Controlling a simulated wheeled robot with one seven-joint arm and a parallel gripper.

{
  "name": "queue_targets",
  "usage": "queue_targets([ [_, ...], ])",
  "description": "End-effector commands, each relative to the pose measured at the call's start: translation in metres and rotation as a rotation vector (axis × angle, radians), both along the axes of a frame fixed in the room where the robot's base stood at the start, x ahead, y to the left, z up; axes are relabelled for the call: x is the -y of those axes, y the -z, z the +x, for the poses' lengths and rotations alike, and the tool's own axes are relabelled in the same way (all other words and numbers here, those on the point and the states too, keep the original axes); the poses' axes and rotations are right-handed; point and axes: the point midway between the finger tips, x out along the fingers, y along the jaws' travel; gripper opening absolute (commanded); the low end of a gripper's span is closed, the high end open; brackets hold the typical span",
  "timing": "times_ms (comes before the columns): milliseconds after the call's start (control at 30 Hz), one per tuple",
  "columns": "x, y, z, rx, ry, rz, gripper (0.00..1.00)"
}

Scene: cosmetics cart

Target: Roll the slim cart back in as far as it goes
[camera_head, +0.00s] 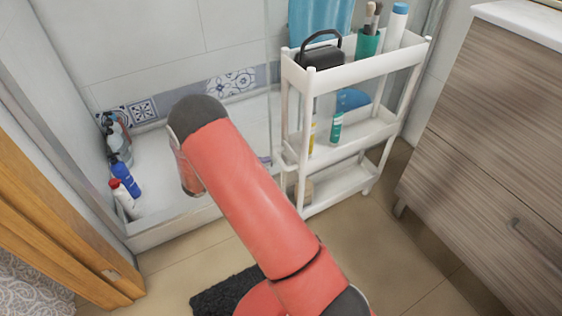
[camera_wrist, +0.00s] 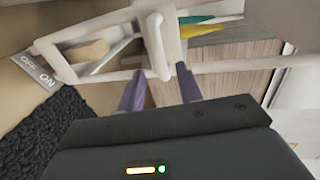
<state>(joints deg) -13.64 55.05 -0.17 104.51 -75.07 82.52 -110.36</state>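The slim white cart (camera_head: 360,70) stands upright between the shower edge and the wood-grain cabinet, with three tiers. In the wrist view, white cart rails and a post (camera_wrist: 155,45) show close ahead of my gripper (camera_wrist: 161,84). Its two purple-grey fingers are apart, with the lower end of the white post between or just beyond their tips. I cannot tell whether they touch it. In the head view my red arm reaches toward the cart's left end; its gripper is hidden there.
The cart carries a black caddy (camera_head: 320,54), a green brush cup (camera_head: 368,42), a white bottle (camera_head: 395,27) and smaller bottles. The cabinet (camera_head: 490,120) is close on the right. Bottles (camera_head: 125,175) stand in the shower at left. A dark mat (camera_head: 225,292) lies on the floor.

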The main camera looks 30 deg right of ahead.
Motion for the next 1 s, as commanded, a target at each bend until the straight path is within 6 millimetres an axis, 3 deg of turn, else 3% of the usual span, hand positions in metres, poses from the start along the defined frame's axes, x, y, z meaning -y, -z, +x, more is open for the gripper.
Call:
queue_targets([
  [400,0.061,0.012,0.001,0.001,0.004,0.001,0.35],
  [800,0.07,0.015,0.001,0.002,0.004,0.001,0.35],
  [1000,0.07,0.014,0.001,0.003,0.004,0.001,0.09],
])
